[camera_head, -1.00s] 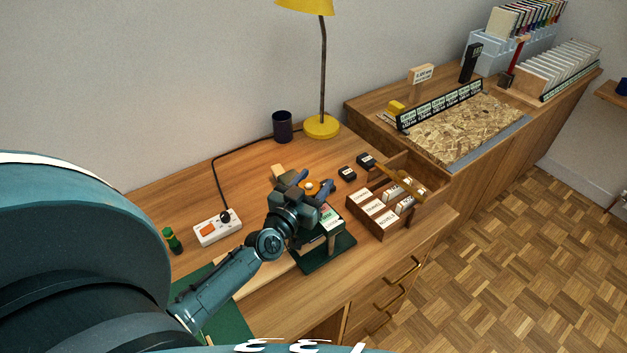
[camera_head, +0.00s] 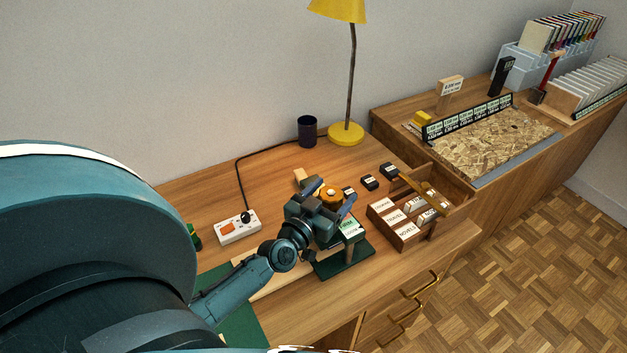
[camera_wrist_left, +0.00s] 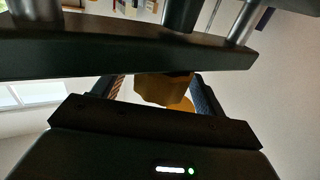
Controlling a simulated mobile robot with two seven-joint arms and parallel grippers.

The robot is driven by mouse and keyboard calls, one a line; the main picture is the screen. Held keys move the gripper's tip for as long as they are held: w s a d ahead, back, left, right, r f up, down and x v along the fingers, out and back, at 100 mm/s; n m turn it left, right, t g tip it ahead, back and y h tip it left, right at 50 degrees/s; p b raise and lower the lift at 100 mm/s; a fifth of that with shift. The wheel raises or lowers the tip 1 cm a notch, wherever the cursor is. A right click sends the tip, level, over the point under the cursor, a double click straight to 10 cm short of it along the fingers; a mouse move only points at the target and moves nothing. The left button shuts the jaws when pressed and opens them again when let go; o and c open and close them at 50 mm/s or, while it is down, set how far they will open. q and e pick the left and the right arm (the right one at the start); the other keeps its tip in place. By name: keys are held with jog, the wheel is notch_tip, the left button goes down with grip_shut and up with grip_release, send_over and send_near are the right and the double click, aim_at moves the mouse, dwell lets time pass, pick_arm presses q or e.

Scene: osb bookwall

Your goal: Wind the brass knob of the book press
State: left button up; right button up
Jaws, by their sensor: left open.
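The book press has a dark green base (camera_head: 345,264) and stands near the front of the wooden desk. Its round brass knob (camera_head: 331,192) is at the top, partly hidden by my left gripper. My left gripper (camera_head: 330,195) is open at the knob, one blue fingertip on either side of it. In the left wrist view the knob (camera_wrist_left: 163,88) shows between the two spread fingers, with a gap visible at the left; contact at the right is unclear. A white and green label (camera_head: 349,229) shows beside the gripper, under the knob. My right gripper is not in view.
A wooden tray (camera_head: 410,240) with labelled blocks stands right of the press. Small black blocks (camera_head: 369,183) lie behind it. A yellow lamp (camera_head: 346,134), a dark cup (camera_head: 307,131) and a white power strip (camera_head: 239,227) stand farther back and left. Desk behind the power strip is clear.

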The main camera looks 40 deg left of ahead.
pick_arm(q)
jog(key=s+b, duration=0.1)
jog(key=s, duration=1)
jog(key=shift+s+d, duration=0.15)
jog(key=shift+d, duration=0.1)
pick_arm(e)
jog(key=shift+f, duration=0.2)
